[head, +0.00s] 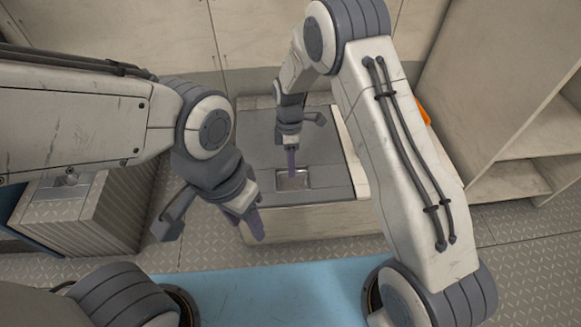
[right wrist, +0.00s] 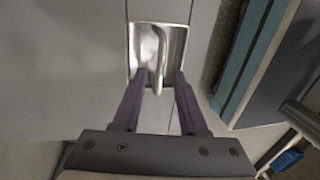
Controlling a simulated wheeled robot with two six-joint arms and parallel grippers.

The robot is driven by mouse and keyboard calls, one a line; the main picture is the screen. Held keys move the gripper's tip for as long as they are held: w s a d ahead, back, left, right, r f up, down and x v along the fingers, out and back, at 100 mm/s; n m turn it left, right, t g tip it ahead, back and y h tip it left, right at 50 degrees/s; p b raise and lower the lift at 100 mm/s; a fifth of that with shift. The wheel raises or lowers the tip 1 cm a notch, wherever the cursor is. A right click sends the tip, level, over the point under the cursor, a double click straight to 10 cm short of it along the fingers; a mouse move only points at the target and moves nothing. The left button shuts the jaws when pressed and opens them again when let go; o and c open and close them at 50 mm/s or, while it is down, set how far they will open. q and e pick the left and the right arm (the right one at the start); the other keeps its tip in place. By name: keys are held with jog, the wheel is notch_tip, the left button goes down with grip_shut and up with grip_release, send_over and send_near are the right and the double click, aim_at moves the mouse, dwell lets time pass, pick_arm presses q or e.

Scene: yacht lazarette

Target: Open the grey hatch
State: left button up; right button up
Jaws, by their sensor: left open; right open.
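The grey hatch (head: 330,172) lies flat and closed on top of a pale low box; its surface also fills much of the right wrist view (right wrist: 65,70). A metal recessed latch (head: 296,181) with a slim upright handle (right wrist: 159,48) is set near its front edge. My right gripper (head: 291,172) is open over the latch, fingers pointing down. In the right wrist view its purple fingertips (right wrist: 162,76) are on either side of the handle's lower end; contact cannot be told. My left gripper (head: 250,222) is open and empty near the box's front left corner.
A slatted grey crate (head: 105,215) stands at the left. Open shelves (head: 525,150) are at the right, cabinet doors (head: 150,35) at the back. An orange item (head: 424,112) is partly hidden behind my right arm. A blue strip (head: 275,295) covers the floor in front.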

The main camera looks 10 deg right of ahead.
jog(key=shift+f, duration=0.1)
grip_shut()
dwell(1.4)
